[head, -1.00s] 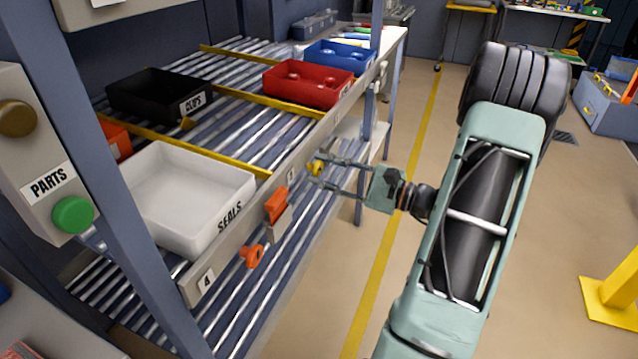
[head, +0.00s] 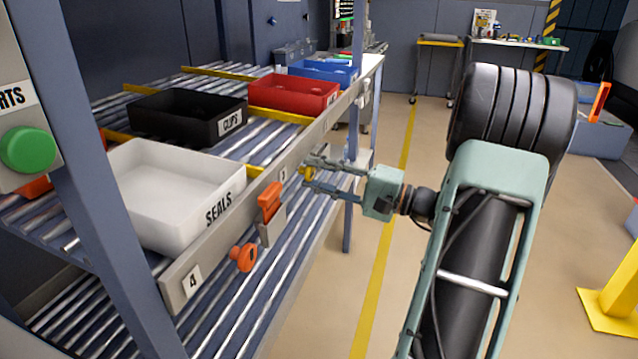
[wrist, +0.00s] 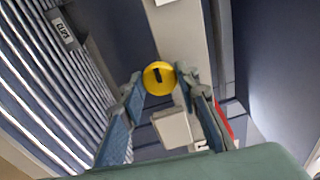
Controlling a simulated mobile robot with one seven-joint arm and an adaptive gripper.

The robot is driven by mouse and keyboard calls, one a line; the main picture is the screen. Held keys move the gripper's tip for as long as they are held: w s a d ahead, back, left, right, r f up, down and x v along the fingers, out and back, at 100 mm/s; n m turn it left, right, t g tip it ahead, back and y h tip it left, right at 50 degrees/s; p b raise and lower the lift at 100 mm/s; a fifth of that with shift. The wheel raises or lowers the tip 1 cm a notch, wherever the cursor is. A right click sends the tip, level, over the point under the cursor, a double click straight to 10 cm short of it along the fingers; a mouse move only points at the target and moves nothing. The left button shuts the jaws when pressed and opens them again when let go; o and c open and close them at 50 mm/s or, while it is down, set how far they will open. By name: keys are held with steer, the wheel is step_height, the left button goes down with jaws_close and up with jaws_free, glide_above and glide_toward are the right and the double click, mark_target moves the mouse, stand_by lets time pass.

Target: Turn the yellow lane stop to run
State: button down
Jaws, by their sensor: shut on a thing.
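The yellow lane stop (head: 308,173) is a small round knob on the grey front rail of the rack, near the label 3. In the wrist view the yellow lane stop (wrist: 159,78) shows as a disc with a dark slot mark. My gripper (head: 308,172) reaches it from the right, with its fingers on either side of the knob. In the wrist view my gripper (wrist: 159,83) has one fingertip at each side of the disc, shut on it. The contact faces are partly hidden by the fingertips.
On the rack stand a white SEALS bin (head: 165,190), a black CLIPS bin (head: 187,115), a red bin (head: 294,93) and a blue bin (head: 323,71).

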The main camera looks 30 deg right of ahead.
steer(key=shift+n, duration=0.3)
steer(key=c, duration=1.5)
jaws_free()
steer(key=shift+o, duration=0.2)
steer(key=shift+s, duration=0.1)
steer(key=v, duration=1.2)
